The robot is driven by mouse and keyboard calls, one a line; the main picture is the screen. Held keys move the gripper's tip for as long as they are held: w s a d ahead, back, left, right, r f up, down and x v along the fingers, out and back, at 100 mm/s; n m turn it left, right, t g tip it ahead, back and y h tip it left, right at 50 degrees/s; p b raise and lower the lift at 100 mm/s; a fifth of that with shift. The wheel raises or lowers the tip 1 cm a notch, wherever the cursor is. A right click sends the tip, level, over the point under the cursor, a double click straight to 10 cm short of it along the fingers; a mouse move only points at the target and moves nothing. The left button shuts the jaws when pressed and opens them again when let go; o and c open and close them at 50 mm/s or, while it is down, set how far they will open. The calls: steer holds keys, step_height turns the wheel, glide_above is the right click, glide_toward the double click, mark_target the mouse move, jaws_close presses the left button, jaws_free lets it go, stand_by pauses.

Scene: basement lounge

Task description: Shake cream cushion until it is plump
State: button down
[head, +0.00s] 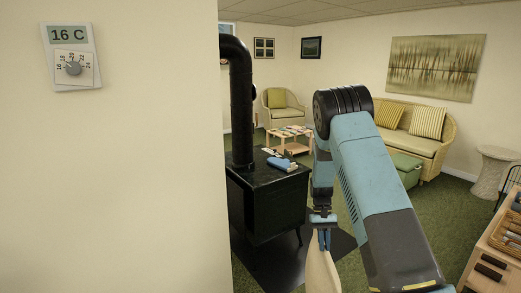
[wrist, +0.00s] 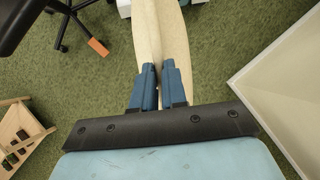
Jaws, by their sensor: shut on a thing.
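The cream cushion (head: 321,270) hangs from my gripper (head: 322,219) at the lower middle of the head view, its lower part cut off by the frame edge. In the wrist view the cushion (wrist: 159,40) runs up from between the two blue fingers of my gripper (wrist: 160,68) and out of the top of the picture. The fingers are shut on it, and it looks pinched and narrow there. It is held clear of the green carpet. How plump it is as a whole I cannot tell.
A black stove (head: 265,208) with a blue item (head: 282,163) on top stands left of my arm. A pale wall with a thermostat (head: 73,55) fills the left. A wooden shelf unit (head: 492,248) is at the right. A sofa (head: 405,143) and low table (head: 290,140) stand farther back.

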step_height(320, 180, down, 4)
steer(key=shift+w+f, duration=0.1)
steer(key=shift+w, duration=0.05)
step_height(320, 180, up, 5)
steer(key=shift+w+r, duration=0.1)
steer(key=shift+w, duration=0.05)
steer(key=shift+s+f, duration=0.45)
steer(key=shift+s, duration=0.2)
steer(key=f, duration=0.2)
steer(key=w+f, duration=0.1)
steer(key=f, duration=0.1)
steer(key=shift+w+f, duration=0.1)
steer(key=shift+w, duration=0.1)
steer(key=shift+s+r, duration=0.4)
steer(key=shift+s, duration=0.05)
steer(key=shift+w+f, duration=0.15)
steer(key=shift+f, duration=0.1)
